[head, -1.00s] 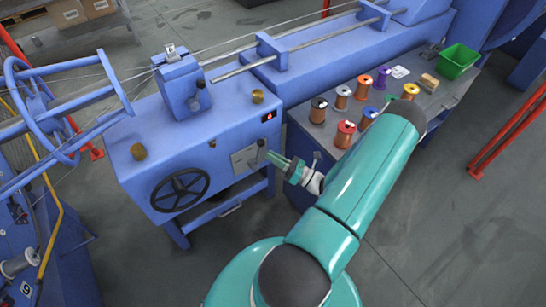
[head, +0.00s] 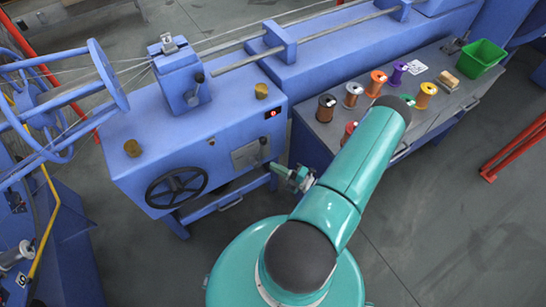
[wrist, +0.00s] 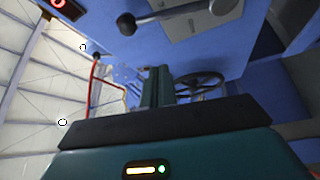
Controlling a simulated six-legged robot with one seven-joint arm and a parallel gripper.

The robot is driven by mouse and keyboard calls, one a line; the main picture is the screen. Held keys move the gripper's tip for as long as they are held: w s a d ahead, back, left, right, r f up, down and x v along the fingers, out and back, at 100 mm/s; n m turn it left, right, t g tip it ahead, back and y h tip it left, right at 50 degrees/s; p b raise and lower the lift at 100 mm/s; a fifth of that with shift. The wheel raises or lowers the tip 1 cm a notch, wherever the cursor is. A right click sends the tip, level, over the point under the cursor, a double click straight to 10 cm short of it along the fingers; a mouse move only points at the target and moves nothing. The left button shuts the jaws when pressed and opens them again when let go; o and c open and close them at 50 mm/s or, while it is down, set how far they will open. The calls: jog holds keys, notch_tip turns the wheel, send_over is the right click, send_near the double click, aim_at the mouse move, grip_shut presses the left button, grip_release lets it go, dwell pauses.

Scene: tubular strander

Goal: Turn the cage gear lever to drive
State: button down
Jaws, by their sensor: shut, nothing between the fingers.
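The cage gear lever has a dark knob and sits on a grey plate (head: 246,155) on the blue cabinet front. In the head view its knob (head: 263,141) is small, at the plate's right side. In the wrist view the lever's black knob (wrist: 127,24) and metal shaft (wrist: 170,14) cross the top, with the shaft running right to a round hub (wrist: 225,6). My gripper (head: 278,170) is just right of and below the plate, apart from the lever. Its teal fingers (wrist: 158,85) are together and empty. I cannot read any position marks on the plate.
A black handwheel (head: 176,187) is on the cabinet front, left of the lever. A lit red display (head: 270,114) is above it. A bench (head: 325,128) with several spools and a green bin (head: 484,57) stands right. Open floor lies in front.

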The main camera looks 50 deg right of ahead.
jog(key=w+d, duration=0.1)
jog(key=w, duration=0.7)
jog(key=shift+d+r, duration=0.15)
jog(key=shift+d, duration=0.05)
jog(key=shift+w+d, duration=0.1)
jog(key=shift+d, duration=0.2)
